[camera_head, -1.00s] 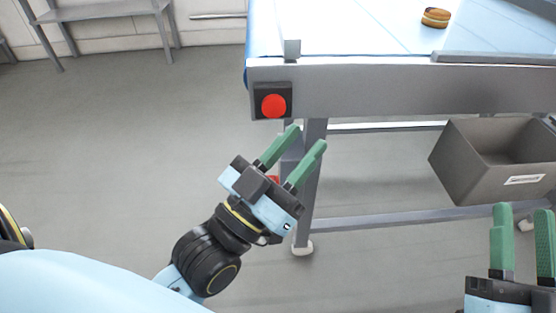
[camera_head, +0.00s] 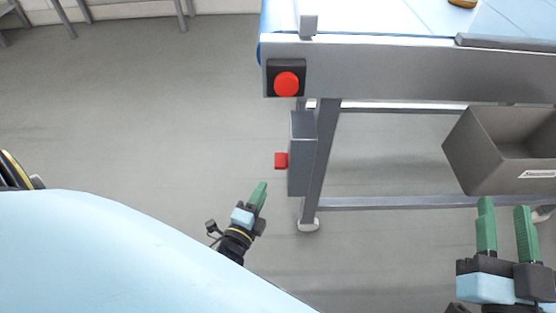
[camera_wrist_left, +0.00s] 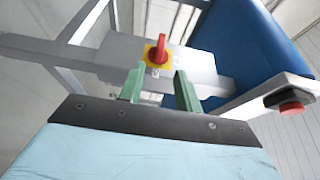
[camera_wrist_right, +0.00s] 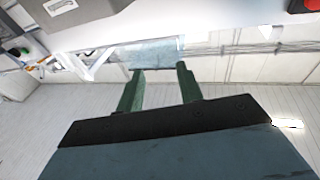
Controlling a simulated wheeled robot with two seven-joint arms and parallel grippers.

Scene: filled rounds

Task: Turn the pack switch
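The pack switch is a red knob (camera_head: 281,160) on the left side of a grey box (camera_head: 302,153) fixed by the conveyor's leg. In the left wrist view the red knob (camera_wrist_left: 158,50) stands on a yellow plate, its handle roughly upright in the picture. My left gripper (camera_head: 262,187) is below and left of the knob, apart from it. In the left wrist view its two green fingers (camera_wrist_left: 159,76) are open and empty, with the knob beyond the gap between the tips. My right gripper (camera_head: 504,205) is open and empty at the lower right.
A round red button (camera_head: 286,84) on a black plate sits on the conveyor's end, above the switch box. The conveyor frame (camera_head: 400,75) spans the upper right. A grey bin (camera_head: 480,150) is near my right gripper. The floor left of the leg is clear.

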